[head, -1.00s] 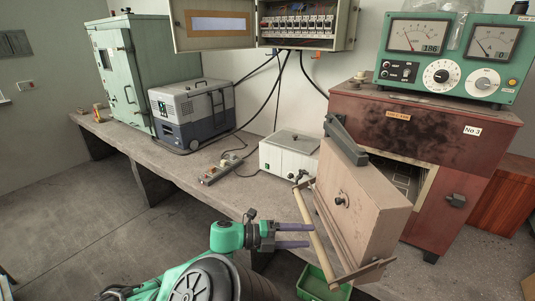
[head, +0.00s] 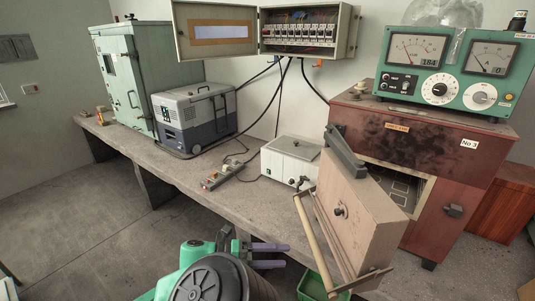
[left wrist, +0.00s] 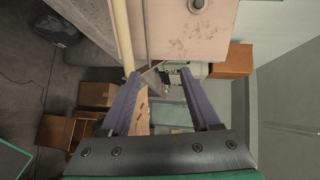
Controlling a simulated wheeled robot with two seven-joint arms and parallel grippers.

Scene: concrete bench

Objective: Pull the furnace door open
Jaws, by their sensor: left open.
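The furnace (head: 435,135) is a red-brown box with a dark smudged front, standing on the right of the bench. Its thick beige door (head: 365,215) stands swung wide open, and the dark opening (head: 400,184) shows behind it. A pale bar handle (head: 316,235) runs along the door's outer face. My left gripper (head: 268,256) is open and empty, to the left of the handle and apart from it in the head view. In the left wrist view its two fingers (left wrist: 165,100) are spread, with the handle (left wrist: 123,35) and door (left wrist: 185,30) beyond them. My right gripper is not in view.
A green meter unit (head: 445,70) sits on the furnace. A white box (head: 290,158), a power strip (head: 222,174) and a grey-blue cooler (head: 195,115) stand on the bench (head: 170,165). A green bin (head: 315,286) is below the door. Floor at left is clear.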

